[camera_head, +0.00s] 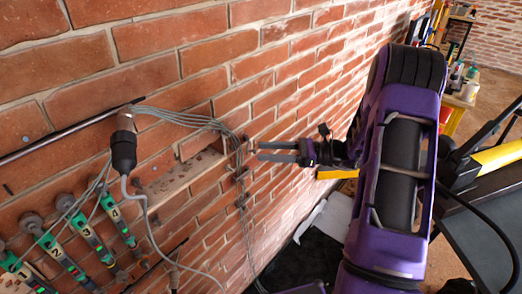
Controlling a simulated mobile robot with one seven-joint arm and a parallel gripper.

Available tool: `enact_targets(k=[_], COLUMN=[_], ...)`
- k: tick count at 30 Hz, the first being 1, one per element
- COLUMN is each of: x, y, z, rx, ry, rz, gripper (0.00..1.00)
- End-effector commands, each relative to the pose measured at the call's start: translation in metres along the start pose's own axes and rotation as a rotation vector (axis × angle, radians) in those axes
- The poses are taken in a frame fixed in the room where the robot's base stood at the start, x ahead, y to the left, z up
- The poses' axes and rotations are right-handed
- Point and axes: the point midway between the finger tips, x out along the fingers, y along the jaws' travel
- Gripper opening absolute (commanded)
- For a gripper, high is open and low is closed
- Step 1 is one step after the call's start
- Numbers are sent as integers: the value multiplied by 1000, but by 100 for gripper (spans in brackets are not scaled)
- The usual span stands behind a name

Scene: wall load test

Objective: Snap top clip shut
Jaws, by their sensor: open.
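A bundle of thin grey cables (200,121) arcs right from a dark connector and hangs down the brick wall. Small dark clips sit along its vertical run. The top clip (245,139) is at the bend of the bundle, and two others, a middle clip (241,173) and a lower clip (241,200), are below it. The clips are too small to tell whether each is open or shut. My gripper (261,152) is just right of and slightly below the top clip in the picture. Its two fingers point left, apart, with nothing between them. Contact with the wall or cables does not show.
Numbered tubes with green bands (85,235) stand at lower left. A black rod (70,131) and a dark connector (123,150) with a grey cable are at left. Shelves with bottles (465,80) stand far right.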

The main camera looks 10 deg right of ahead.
Motion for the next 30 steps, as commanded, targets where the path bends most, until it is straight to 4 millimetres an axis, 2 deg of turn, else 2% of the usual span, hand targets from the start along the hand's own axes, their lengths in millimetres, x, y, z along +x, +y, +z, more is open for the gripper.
enact_targets(k=[6,15,24,30], x=[19,22,21,21], y=[0,0,0,0], z=[0,0,0,0], rx=[-1,-1,-1,-1], ry=[1,0,0,0], rz=[0,-1,-1,-1], gripper=[49,49,0,0])
